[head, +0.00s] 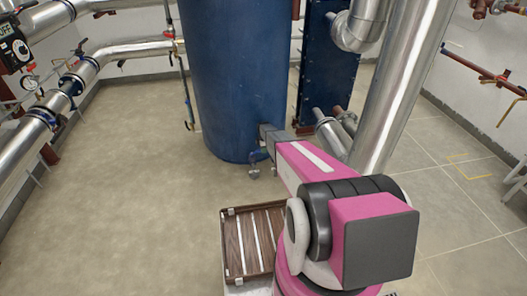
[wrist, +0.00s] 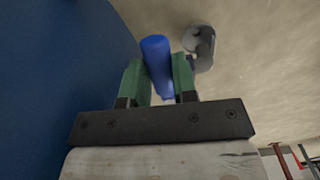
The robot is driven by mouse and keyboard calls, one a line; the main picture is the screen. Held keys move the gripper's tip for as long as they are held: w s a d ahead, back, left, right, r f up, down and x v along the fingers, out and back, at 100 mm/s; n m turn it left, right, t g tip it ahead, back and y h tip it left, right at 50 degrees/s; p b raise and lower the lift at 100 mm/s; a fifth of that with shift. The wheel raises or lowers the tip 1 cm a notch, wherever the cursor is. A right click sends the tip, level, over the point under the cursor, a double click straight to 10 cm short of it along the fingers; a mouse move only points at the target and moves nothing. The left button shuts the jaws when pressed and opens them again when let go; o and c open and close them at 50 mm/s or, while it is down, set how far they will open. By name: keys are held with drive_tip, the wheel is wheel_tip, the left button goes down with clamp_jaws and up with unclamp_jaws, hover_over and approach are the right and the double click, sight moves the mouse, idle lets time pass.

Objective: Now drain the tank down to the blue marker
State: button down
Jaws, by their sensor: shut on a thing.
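The big blue tank (head: 235,75) stands upright on the floor in the head view. It also fills the left side of the wrist view (wrist: 50,80). A small drain valve (head: 254,171) sits low on the tank's front. In the wrist view the valve's blue handle (wrist: 157,65) is between the green fingers of my gripper (wrist: 160,75), which is shut on it. The valve's grey outlet (wrist: 200,45) shows just right of the fingers. In the head view my gripper (head: 268,147) is at the tank's lower right side, and the arm partly hides the valve. I cannot make out a blue marker.
A thin sight pipe (head: 184,90) runs down the tank's left side. A dark blue plate exchanger (head: 328,65) and large silver pipes (head: 395,90) stand to the right. A brown slatted tray (head: 232,245) is beside my base. The floor at left is clear.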

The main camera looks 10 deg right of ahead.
drive_tip(key=shift+w, duration=0.2)
idle(0.3)
drive_tip(key=c, duration=0.9)
unclamp_jaws()
drive_tip(key=shift+s+r, duration=0.1)
wheel_tip(320, 180, up, 11)
drive_tip(key=s+a+r+m, duration=0.1)
drive_tip(key=s+r+m, duration=0.5)
drive_tip(key=s, duration=0.8)
drive_tip(key=s+a+r+m, duration=0.2)
drive_tip(key=s+r+m, duration=0.4)
drive_tip(key=s+r, duration=0.5)
drive_tip(key=s+a+r+m, duration=0.1)
drive_tip(key=s+r+m, duration=0.4)
drive_tip(key=s, duration=1.4)
wheel_tip(320, 180, up, 4)
drive_tip(key=shift+s+a+f+m, duration=0.15)
drive_tip(key=shift+s+f+m, duration=0.1)
drive_tip(key=shift+m, duration=0.15)
